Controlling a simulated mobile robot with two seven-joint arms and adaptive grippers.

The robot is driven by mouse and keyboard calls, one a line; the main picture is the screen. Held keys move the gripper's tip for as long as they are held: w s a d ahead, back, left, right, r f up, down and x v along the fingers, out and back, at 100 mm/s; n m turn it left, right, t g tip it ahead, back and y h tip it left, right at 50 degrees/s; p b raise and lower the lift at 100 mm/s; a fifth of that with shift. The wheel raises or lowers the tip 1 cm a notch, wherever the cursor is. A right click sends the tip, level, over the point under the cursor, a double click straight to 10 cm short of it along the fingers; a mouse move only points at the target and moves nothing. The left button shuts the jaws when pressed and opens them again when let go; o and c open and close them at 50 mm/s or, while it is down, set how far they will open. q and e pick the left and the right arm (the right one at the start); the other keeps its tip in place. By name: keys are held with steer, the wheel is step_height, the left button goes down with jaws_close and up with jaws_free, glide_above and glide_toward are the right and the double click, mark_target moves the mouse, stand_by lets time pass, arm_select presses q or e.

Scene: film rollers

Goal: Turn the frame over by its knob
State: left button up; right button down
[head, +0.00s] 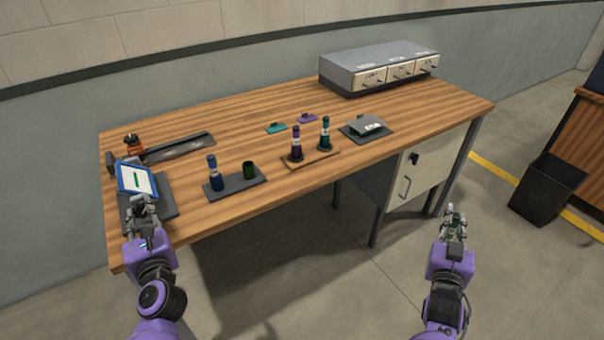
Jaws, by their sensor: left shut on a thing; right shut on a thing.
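The frame (137,180) has a blue border and a pale panel with a short green mark. It is tilted up above a dark grey mat at the table's left end. My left gripper (142,205) is shut on the frame at its near edge. The knob cannot be made out; the fingers probably cover it. My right gripper (455,219) is off the table's front side at the right, above the floor. It is shut on a small dark green thing, mostly covered by the fingers.
An orange-topped roller (132,142) stands by a dark metal tray (190,146) behind the frame. Two bottles stand on a brown tray (322,158). A drawer unit (350,75) is at the back.

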arm_select(q)
steer(key=m+p, duration=0.3)
steer(key=m, duration=0.2)
steer(key=r+m+p, duration=0.1)
steer(key=m+p, duration=0.1)
steer(key=m, duration=0.1)
steer(key=shift+a+p, duration=0.25)
steer(key=shift+p, duration=0.1)
steer(key=shift+m+p, duration=0.4)
steer(key=shift+m, duration=0.5)
arm_select(e)
step_height(320, 180, up, 19)
steer(key=w+m+t, duration=0.1)
steer(key=w, duration=0.1)
steer(key=shift+w+f+t+h, duration=0.15)
steer(key=shift+w+t+h, duration=0.15)
steer(key=shift+w+h, duration=0.1)
arm_select(q)
steer(key=o, duration=1)
steer(key=shift+s, duration=0.1)
arm_select(e)
steer(key=shift+a, duration=0.15)
arm_select(q)
steer(key=shift+d+f, duration=0.15)
steer(key=shift+d, duration=0.05)
steer(key=v, duration=1.2)
